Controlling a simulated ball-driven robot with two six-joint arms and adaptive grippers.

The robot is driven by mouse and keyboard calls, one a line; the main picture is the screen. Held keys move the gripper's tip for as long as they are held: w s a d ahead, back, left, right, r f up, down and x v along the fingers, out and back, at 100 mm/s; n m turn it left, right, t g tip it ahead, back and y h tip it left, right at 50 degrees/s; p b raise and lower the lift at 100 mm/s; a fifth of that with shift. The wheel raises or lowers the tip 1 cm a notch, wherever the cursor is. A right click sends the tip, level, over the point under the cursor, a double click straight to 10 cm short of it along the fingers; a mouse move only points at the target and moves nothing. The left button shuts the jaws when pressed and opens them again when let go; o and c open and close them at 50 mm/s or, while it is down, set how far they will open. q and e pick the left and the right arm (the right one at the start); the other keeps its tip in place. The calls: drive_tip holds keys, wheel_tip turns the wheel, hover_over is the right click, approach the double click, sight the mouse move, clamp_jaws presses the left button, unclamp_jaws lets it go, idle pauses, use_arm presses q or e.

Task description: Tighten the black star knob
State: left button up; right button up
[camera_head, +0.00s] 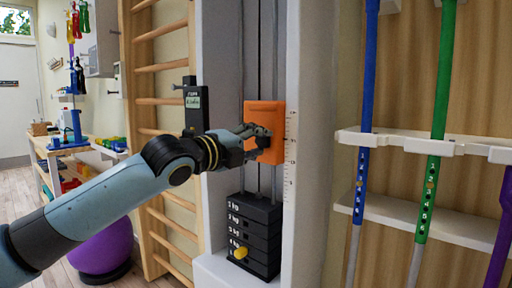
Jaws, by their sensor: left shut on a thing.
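My left arm reaches in from the left, and my left gripper (259,141) is at the front of an orange block (265,108) on the rails of a weight column. The gripper is shut on a dark thing at the block's face. That would be where the black star knob sits, but the fingers cover it and its shape cannot be made out. My right gripper is not in view.
A black weight stack (255,232) with a yellow pin (240,252) stands below the block. A dark device with a display (193,102) is left of the column. Wooden wall bars (160,67) stand behind. Blue (366,90) and green (441,90) poles hang in a white rack at right. A purple ball (103,246) lies low left.

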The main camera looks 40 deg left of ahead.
use_arm(q)
drive_tip(key=shift+m, duration=0.3)
drive_tip(key=o, duration=1.1)
drive_tip(key=shift+o, duration=0.2)
drive_tip(key=s, duration=0.7)
drive_tip(key=shift+s+a, duration=0.25)
drive_tip(key=shift+a, duration=0.05)
